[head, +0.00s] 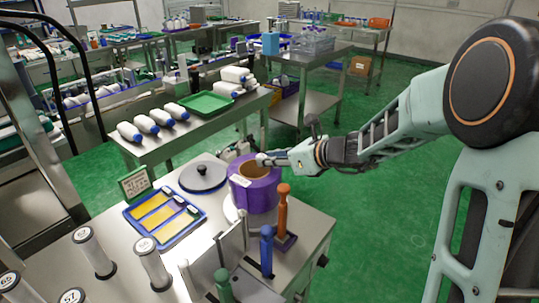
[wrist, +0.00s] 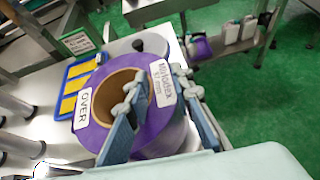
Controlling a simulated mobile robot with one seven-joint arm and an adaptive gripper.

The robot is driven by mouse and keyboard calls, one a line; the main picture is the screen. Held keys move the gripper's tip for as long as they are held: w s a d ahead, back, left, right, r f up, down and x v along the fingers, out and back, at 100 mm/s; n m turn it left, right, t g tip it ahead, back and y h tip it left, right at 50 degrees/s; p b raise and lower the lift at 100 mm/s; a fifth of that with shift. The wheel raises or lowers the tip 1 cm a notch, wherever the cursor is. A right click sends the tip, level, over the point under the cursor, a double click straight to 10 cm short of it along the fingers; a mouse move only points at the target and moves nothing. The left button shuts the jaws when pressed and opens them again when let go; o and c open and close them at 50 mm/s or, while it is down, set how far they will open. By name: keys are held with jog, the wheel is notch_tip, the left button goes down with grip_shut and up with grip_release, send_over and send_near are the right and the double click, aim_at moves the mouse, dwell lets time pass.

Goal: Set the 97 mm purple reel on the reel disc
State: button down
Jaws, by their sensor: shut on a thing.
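The purple reel (head: 262,196) has a tan hollow core and stands upright at the far right part of the bench top. In the wrist view the reel (wrist: 98,133) shows a white label reading "OVER" and a second label. My gripper (head: 262,160) is at its top rim. In the wrist view my gripper (wrist: 156,84) is shut on the reel's wall, one finger at the core opening and the other outside.
Orange (head: 283,212), blue (head: 266,250) and green (head: 223,286) handles stand in front. Numbered white cylinders (head: 94,252) stand at left.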

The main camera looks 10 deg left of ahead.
jog(key=shift+f+b, duration=0.3)
jog(key=shift+f, duration=1.1)
jog(key=c, duration=2.2)
grip_release()
jog(key=shift+f, duration=0.25)
jog(key=o, duration=0.5)
jog(key=shift+s, duration=0.1)
jog(key=shift+r, duration=0.1)
jog(key=p+v, duration=0.1)
jog(key=v, duration=1.1)
